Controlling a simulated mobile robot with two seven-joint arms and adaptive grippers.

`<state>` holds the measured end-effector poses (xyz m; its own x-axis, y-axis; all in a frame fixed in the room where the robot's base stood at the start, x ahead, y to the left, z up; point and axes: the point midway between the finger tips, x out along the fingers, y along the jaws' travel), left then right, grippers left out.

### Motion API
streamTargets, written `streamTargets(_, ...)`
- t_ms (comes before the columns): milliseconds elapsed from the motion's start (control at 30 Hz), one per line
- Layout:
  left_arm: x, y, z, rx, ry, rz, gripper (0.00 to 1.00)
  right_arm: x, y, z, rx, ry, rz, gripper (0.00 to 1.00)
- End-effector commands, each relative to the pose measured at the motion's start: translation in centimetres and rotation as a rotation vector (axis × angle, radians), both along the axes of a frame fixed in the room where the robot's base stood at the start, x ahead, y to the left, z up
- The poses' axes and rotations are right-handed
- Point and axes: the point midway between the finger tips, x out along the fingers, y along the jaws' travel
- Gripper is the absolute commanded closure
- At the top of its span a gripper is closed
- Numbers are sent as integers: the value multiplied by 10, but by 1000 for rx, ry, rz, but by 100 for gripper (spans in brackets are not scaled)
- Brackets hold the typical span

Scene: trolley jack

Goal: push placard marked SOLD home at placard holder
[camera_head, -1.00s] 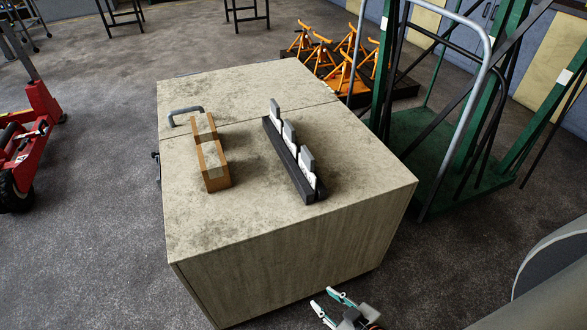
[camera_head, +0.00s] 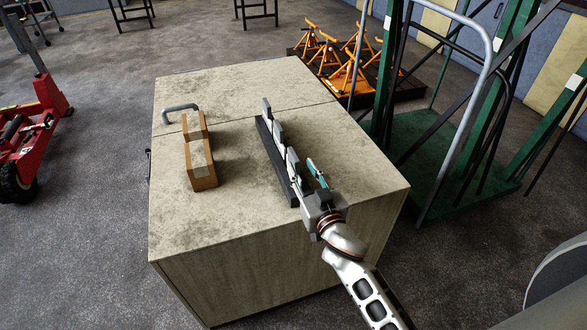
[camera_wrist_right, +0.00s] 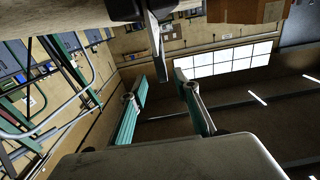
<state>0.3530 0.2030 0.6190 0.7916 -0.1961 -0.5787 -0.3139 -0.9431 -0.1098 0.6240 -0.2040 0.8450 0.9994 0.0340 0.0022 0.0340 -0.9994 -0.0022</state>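A dark placard holder (camera_head: 272,150) lies on the cabinet top with a row of grey placards, the far one (camera_head: 266,108) and the middle one (camera_head: 279,132) standing in it. No lettering is readable, so I cannot tell which is marked SOLD. My right gripper (camera_head: 304,163) is at the holder's near end and partly covers the nearest placard (camera_head: 293,158). In the right wrist view, the gripper (camera_wrist_right: 162,85) has its teal fingers apart, with a placard's edge (camera_wrist_right: 156,48) reaching between the fingertips; contact is not clear. My left gripper is out of view.
The cabinet (camera_head: 230,215) has a bare, stained top. A wood-coloured block (camera_head: 200,165) and a grey handle (camera_head: 181,108) are left of the holder. A green frame (camera_head: 440,165) stands to the right, orange stands (camera_head: 345,70) behind, a red jack (camera_head: 30,130) left.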

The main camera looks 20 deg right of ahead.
Motion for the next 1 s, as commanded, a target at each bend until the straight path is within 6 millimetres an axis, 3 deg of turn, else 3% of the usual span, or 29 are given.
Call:
streamTargets(467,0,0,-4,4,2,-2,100,56,7,-6,-4,2,1,69)
streamTargets(767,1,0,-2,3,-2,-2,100,61,7,-7,-2,3,1,69)
streamTargets(900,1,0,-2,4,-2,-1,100,61,7,-7,-2,3,0,100)
streamTargets(1000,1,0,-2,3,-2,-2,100,61,7,-7,-2,3,1,100)
